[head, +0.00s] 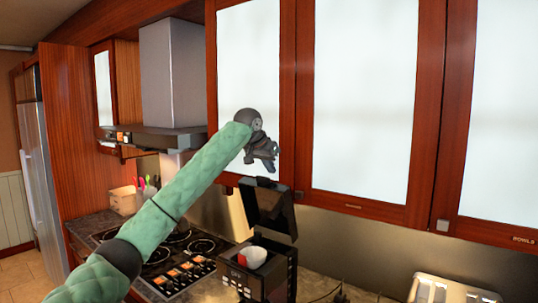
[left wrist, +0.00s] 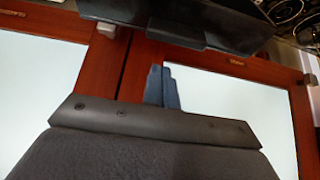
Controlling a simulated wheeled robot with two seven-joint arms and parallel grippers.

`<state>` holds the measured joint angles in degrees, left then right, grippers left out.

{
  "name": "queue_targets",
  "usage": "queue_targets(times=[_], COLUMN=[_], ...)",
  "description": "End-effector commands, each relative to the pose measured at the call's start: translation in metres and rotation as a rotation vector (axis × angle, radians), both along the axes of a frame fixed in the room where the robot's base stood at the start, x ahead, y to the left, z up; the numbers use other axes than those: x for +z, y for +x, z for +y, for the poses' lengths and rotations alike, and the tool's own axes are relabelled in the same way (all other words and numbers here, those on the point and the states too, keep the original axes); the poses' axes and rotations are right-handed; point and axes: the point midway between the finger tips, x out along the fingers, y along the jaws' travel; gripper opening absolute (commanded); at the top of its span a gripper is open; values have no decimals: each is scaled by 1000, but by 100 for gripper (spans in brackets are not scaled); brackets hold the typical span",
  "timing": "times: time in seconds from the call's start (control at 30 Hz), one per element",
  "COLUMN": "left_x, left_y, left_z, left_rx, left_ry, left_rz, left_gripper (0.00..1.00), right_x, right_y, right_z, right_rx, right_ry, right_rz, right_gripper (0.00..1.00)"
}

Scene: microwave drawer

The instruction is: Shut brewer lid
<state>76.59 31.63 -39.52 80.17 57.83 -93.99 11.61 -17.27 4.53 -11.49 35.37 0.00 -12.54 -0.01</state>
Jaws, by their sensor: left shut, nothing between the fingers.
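The brewer (head: 284,272) is a black coffee maker on the counter. Its dark lid (head: 270,208) stands raised, nearly upright, above the body. A red and white cup (head: 252,257) sits in the brewer's front. My left gripper (head: 268,167) is shut and empty, just above the lid's upper edge in the head view. In the left wrist view the fingers (left wrist: 162,87) are together, pointing toward the dark lid (left wrist: 190,22). A small gap seems to show there; I cannot tell whether they touch. My right gripper is out of view.
Red wood cabinets with white panels (head: 362,95) hang close behind the gripper. The stove (head: 180,262) lies left of the brewer under a range hood (head: 172,140). A toaster (head: 445,290) stands to the right.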

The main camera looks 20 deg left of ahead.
Motion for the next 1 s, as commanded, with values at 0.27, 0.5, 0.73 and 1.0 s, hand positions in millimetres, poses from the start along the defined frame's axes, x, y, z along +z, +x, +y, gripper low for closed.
queue_targets(times=[0.27,0.5,0.73,1.0], left_x=[-5,-9,-9,-14], left_y=[-22,-28,-28,-32], left_z=[9,10,10,12], left_rx=[0,-1,0,-1], left_ry=[0,0,0,-13], left_rz=[1,0,0,-37], left_gripper=[0,0,0,0], right_x=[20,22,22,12], right_y=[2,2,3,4], right_z=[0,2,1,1], right_rx=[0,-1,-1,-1], right_ry=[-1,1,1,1], right_rz=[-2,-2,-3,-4], right_gripper=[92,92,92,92])
